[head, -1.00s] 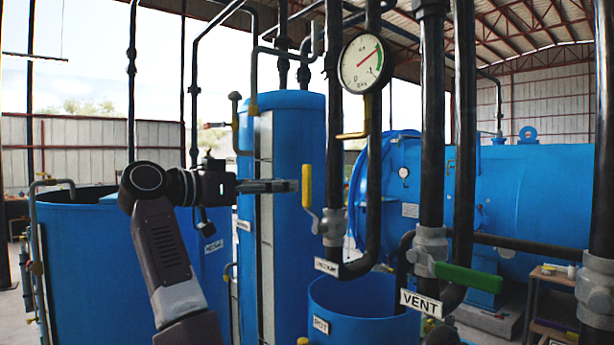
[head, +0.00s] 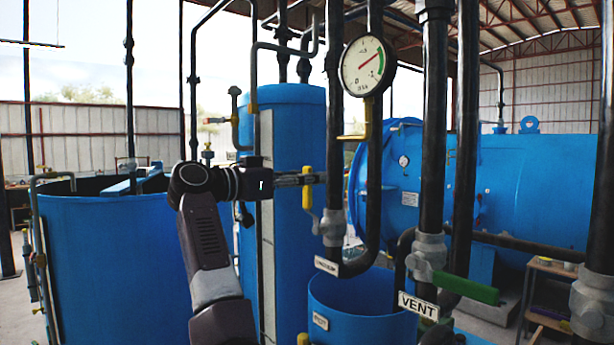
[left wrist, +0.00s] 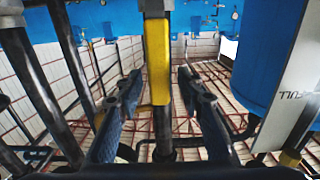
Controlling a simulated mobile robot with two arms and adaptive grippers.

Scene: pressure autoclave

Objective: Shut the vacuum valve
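The vacuum valve's yellow handle (head: 307,187) stands upright, roughly parallel to and just left of a dark vertical pipe. Its grey valve body (head: 333,227) is below it, above a small white label (head: 327,265) that seems to read VACUUM. My left gripper (head: 312,178) reaches in from the left at the handle's upper part. In the left wrist view, the yellow handle (left wrist: 157,60) stands between the two spread fingers of my left gripper (left wrist: 160,100), with a gap on each side. My right gripper does not show.
A green-handled valve (head: 466,288) with a VENT label (head: 419,306) is to the right. A round gauge (head: 367,66) hangs above. Dark pipes (head: 434,130) stand close on the right; a blue pot (head: 362,318) is below. A tall blue tank (head: 298,130) stands behind the handle.

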